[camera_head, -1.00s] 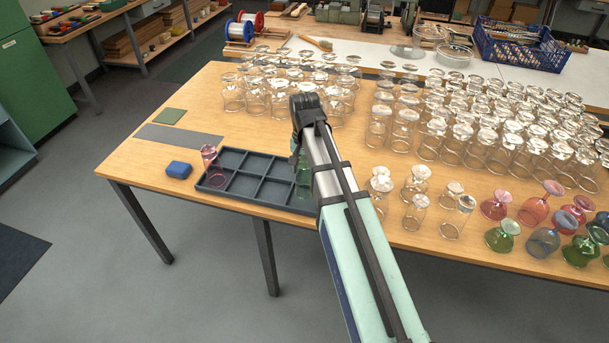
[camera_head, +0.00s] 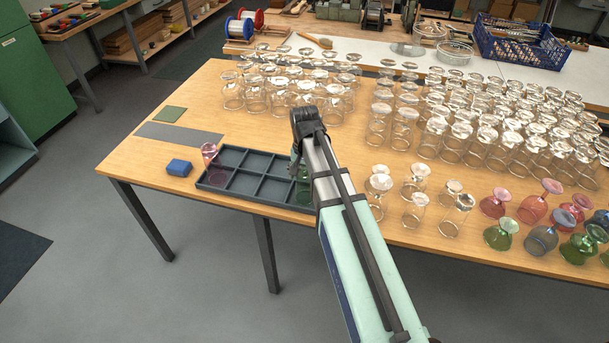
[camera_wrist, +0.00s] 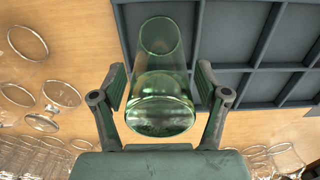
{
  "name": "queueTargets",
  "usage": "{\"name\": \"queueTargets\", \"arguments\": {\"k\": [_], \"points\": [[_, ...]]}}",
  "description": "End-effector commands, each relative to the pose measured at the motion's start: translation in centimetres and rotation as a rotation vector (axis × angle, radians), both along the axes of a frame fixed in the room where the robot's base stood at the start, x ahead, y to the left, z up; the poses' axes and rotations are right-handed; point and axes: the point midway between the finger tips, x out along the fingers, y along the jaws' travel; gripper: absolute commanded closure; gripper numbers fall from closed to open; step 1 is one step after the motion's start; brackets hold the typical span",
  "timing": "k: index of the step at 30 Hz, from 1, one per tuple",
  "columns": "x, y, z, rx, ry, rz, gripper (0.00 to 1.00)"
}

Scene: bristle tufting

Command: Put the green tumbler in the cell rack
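The green tumbler (camera_wrist: 161,70) is clear green glass. In the wrist view it stands between the two fingers of my gripper (camera_wrist: 163,85), with a narrow gap showing on each side. My gripper is open around it. In the head view the tumbler (camera_head: 303,188) is at the front right cell of the dark grey cell rack (camera_head: 233,197), partly hidden by my arm. The rack's dividers also show in the wrist view (camera_wrist: 233,68). I cannot tell whether the tumbler's base rests on the cell floor.
Coloured glasses (camera_head: 542,240) are at the right.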

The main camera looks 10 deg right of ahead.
Motion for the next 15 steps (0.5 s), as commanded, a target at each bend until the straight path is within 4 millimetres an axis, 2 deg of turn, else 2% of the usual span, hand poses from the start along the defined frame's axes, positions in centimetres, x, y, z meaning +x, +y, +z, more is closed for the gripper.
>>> {"name": "queueTargets", "arguments": {"k": [9,15], "points": [[0.0,0.0,0.1,0.0,0.0,0.0,0.21],[0.1,0.0,1.2,0.0,-0.002,0.0,0.21]]}}
